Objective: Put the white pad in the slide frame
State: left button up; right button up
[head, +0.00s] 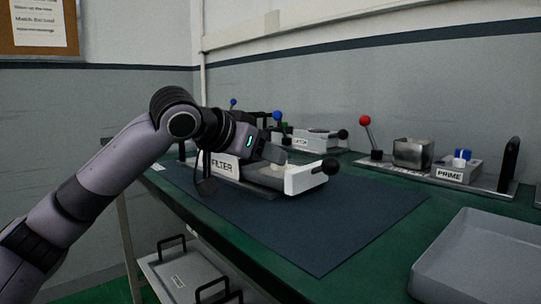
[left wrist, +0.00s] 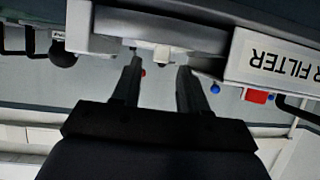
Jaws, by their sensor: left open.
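The filter unit (head: 224,165) stands on the dark blue mat, with its slide frame (head: 305,179) pulled out to the right and ending in a black knob. In the left wrist view the picture is upside down; the open fingers (left wrist: 158,76) stand either side of a small pale tab. A white pad (left wrist: 146,50) seems to lie at the frame's opening there, beside the fingertips; I cannot tell whether it is fully seated. My right gripper is not in view.
The dark blue mat (head: 345,220) is clear in front of the unit. A grey tray (head: 485,262) lies at the front right. A metal box (head: 412,153), a red-knobbed lever (head: 366,135) and the PRIME block (head: 457,168) stand behind. Another lever unit is at the back.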

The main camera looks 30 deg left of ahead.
pick_arm(q)
jog(key=p+v, duration=0.1)
jog(key=v, duration=0.9)
jog(key=shift+s+p, duration=0.2)
jog(key=shift+p, duration=0.1)
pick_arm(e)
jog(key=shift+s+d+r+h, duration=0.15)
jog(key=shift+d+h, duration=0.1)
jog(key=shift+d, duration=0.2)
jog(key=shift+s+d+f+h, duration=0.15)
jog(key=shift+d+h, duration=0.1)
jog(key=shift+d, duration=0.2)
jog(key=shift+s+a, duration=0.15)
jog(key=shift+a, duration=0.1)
